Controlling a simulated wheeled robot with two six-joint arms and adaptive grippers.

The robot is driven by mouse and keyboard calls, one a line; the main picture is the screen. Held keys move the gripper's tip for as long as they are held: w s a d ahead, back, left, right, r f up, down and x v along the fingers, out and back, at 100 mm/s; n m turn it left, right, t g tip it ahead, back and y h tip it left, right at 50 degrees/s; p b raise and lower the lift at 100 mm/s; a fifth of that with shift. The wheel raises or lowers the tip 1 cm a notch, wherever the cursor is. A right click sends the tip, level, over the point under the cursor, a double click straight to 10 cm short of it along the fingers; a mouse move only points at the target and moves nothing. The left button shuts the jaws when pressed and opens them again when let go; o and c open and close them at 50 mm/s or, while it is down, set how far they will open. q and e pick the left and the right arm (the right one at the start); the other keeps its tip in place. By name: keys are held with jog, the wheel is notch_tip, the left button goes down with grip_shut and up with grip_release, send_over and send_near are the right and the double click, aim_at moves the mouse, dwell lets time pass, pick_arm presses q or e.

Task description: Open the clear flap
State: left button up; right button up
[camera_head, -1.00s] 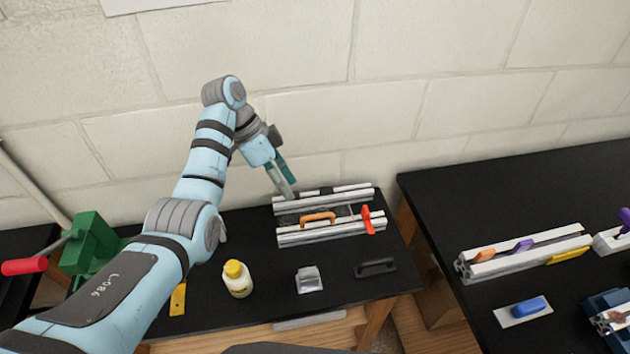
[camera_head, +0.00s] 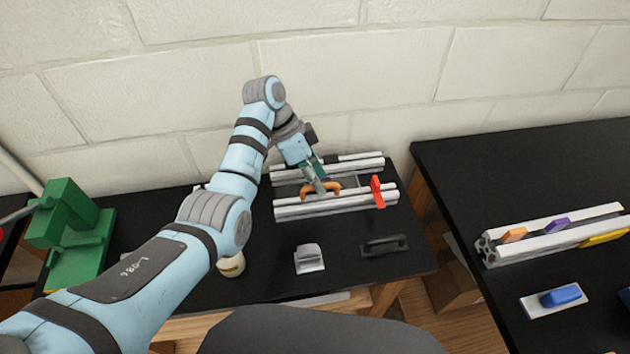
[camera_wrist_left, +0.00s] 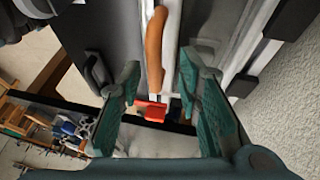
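The extrusion frame has two pale parallel rails; the front rail (camera_head: 345,204) carries an orange handle (camera_head: 333,188) and a red handle (camera_head: 377,192). A greyish see-through panel, which looks like the clear flap (camera_head: 350,182), lies between the rails, partly hidden by my gripper. My left gripper (camera_head: 320,186) is over the frame at the orange handle. In the left wrist view its teal fingers (camera_wrist_left: 163,95) are spread apart, with the orange handle (camera_wrist_left: 155,50) in line with the gap and the red handle (camera_wrist_left: 150,110) lower. Contact cannot be told. My right gripper is not in view.
On the black table, a bottle (camera_head: 232,265) is partly hidden by my arm; a grey metal block (camera_head: 309,259) and a black handle (camera_head: 384,245) lie in front of the frame. A green vise (camera_head: 75,235) stands left. A second table on the right holds another rail assembly (camera_head: 550,236).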

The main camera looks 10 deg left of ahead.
pick_arm(q)
jog(key=shift+s+r, duration=0.15)
jog(key=shift+s, duration=0.2)
jog(key=shift+c, duration=0.3)
jog(key=shift+w, duration=0.1)
grip_shut()
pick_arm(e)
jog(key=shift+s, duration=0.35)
